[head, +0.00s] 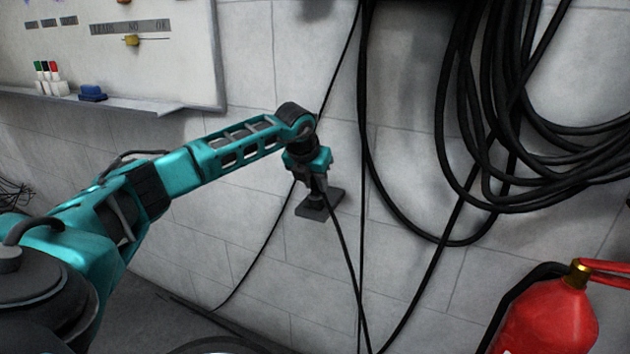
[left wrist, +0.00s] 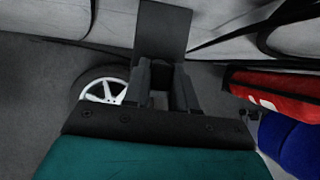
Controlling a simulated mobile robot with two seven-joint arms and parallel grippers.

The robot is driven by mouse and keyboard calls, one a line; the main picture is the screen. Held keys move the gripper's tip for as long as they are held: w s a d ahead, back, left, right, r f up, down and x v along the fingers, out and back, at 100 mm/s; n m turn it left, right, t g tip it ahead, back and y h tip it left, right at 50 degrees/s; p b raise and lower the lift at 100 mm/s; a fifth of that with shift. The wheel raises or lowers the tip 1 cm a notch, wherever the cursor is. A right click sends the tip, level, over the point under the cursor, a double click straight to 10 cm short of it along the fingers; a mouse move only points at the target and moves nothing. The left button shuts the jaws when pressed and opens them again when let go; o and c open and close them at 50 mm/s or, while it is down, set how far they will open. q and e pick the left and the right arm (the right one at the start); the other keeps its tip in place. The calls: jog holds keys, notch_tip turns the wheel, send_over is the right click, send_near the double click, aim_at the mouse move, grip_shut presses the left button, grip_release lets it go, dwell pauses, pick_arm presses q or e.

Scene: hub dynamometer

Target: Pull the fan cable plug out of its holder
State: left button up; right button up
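The plug holder, a dark flat block (head: 314,212), sticks out from the white block wall in the head view. It also shows as a dark plate in the left wrist view (left wrist: 163,28). My left gripper (head: 317,188) is right at the holder, fingers pointing down onto it. In the left wrist view its two fingers (left wrist: 165,88) stand apart with something dark between them. The plug itself is mostly hidden by the fingers; I cannot tell whether they press on it. A black cable (head: 347,265) hangs down from beside the fingers. My right gripper is not in view.
Thick coiled black cables (head: 480,110) hang on the wall at right, with loose strands close to the gripper. A red fire extinguisher (head: 550,318) stands at lower right. A whiteboard (head: 150,50) with a marker ledge is at upper left. A wheel (left wrist: 103,90) shows below.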

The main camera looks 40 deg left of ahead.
pick_arm(q)
grip_shut()
jog(key=shift+r+p, duration=0.65)
jog(key=shift+r, duration=0.1)
dwell(0.4)
jog(key=shift+r+p, duration=1.6)
jog(key=shift+r, duration=0.4)
